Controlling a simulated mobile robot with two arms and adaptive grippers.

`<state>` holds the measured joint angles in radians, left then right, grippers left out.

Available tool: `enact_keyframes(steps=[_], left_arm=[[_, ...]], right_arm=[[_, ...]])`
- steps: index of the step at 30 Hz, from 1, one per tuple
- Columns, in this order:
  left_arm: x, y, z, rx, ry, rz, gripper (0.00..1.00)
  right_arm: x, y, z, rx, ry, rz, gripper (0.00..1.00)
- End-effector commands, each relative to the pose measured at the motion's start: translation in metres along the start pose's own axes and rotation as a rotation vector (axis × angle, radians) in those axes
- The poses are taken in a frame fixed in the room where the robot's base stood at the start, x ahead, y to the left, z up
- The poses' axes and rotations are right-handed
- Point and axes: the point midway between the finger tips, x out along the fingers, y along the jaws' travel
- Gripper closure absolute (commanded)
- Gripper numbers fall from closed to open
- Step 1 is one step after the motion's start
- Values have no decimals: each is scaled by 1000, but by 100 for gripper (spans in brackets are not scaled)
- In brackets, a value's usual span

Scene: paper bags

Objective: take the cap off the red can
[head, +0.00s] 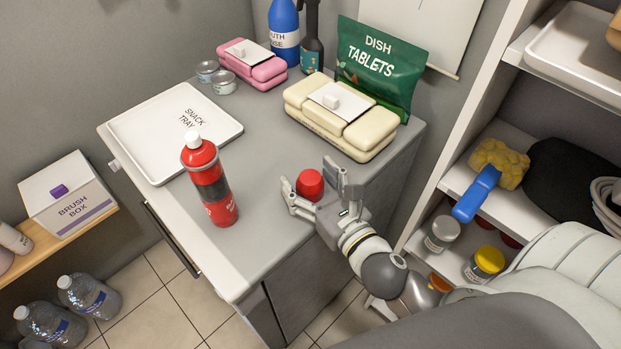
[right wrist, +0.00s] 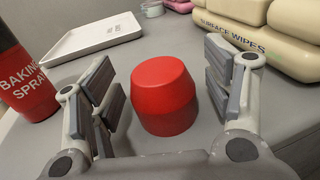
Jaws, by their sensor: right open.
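The red can (head: 206,180), labelled as baking spray in the right wrist view (right wrist: 26,88), stands upright on the grey cabinet top. Its white nozzle (head: 193,140) is bare. A red cap (head: 309,185) sits on the cabinet top to the right of the can, apart from it. My right gripper (head: 314,184) is open, with its fingers on either side of the cap. In the right wrist view the cap (right wrist: 163,97) stands between the fingers with gaps on both sides. My left gripper is not in view.
A white snack tray (head: 128,127) lies behind the can. Cream surface wipes packs (head: 371,132) stand behind the cap, with a green dish tablets bag (head: 380,65) at the back. The cabinet's front edge is near the can. A shelf (head: 475,120) stands at right.

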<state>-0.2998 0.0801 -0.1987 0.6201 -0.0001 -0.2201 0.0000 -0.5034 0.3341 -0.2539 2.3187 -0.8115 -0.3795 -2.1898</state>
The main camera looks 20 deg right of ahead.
Motion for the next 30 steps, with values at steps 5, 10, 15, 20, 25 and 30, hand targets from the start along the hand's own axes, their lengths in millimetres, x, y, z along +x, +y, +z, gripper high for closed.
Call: enact_keyframes(steps=[5,10,15,20,25,30], left_arm=[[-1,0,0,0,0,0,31],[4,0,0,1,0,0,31],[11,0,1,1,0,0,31],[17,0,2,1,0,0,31],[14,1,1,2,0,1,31],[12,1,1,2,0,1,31]], right_arm=[[-3,0,2,1,2,0,27],[-20,0,0,1,3,1,27],[-43,0,-1,2,3,0,27],[-64,0,0,0,2,-1,27],[-82,-1,2,5,1,-4,27],[-97,-1,4,7,-3,-7,27]])
